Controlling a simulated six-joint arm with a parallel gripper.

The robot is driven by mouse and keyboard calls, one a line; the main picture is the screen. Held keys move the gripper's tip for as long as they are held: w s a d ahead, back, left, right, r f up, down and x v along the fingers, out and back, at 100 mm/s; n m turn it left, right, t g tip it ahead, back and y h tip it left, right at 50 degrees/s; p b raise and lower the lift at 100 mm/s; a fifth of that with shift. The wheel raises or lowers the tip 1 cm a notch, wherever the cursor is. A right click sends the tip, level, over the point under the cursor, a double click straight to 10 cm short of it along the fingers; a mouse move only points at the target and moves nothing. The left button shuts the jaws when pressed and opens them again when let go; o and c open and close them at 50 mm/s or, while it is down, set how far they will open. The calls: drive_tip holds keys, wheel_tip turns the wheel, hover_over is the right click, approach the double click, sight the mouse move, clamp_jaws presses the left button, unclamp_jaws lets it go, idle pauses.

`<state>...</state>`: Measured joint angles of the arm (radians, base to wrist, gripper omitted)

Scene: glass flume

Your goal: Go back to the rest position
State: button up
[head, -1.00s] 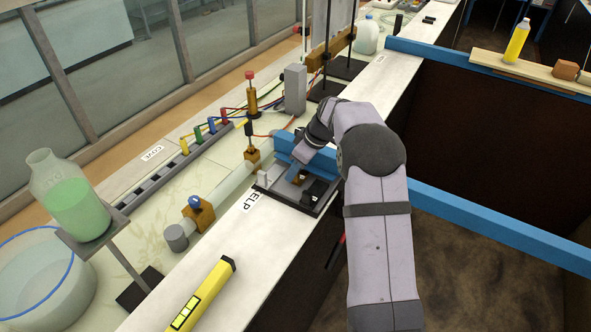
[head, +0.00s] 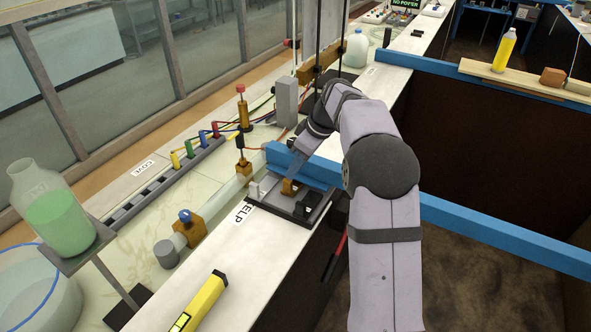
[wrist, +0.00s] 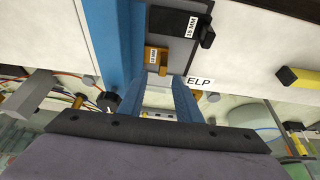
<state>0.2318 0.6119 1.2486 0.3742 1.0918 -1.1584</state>
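My gripper (wrist: 159,84) is open, with its two blue fingers apart and nothing seen between them but the surface beyond. My arm reaches in from the lower right.
A blue beam (head: 480,236) runs close past my gripper and across the dark pit. A yellow tool (head: 200,303) lies on the counter. A bottle of green liquid (head: 57,212) stands at left. Coloured wires and posts (head: 242,108) stand behind the tray.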

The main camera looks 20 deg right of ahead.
idle(0.3)
drive_tip(key=s+a+r+m+g+h+p, duration=0.1)
drive_tip(key=s+m+p, duration=0.3)
drive_tip(key=s, duration=1.2)
drive_tip(key=s+a+r+m+g+h+p, duration=0.1)
drive_tip(key=s+m+p, duration=0.4)
drive_tip(key=s, duration=1.2)
drive_tip(key=a+g+h+p, duration=0.1)
drive_tip(key=a+p, duration=0.1)
drive_tip(key=shift+s+a+r+p, duration=0.15)
drive_tip(key=shift+s+a+p, duration=0.15)
drive_tip(key=shift+a+p, duration=0.1)
wheel_tip(320, 180, down, 30)
drive_tip(key=b, duration=3)
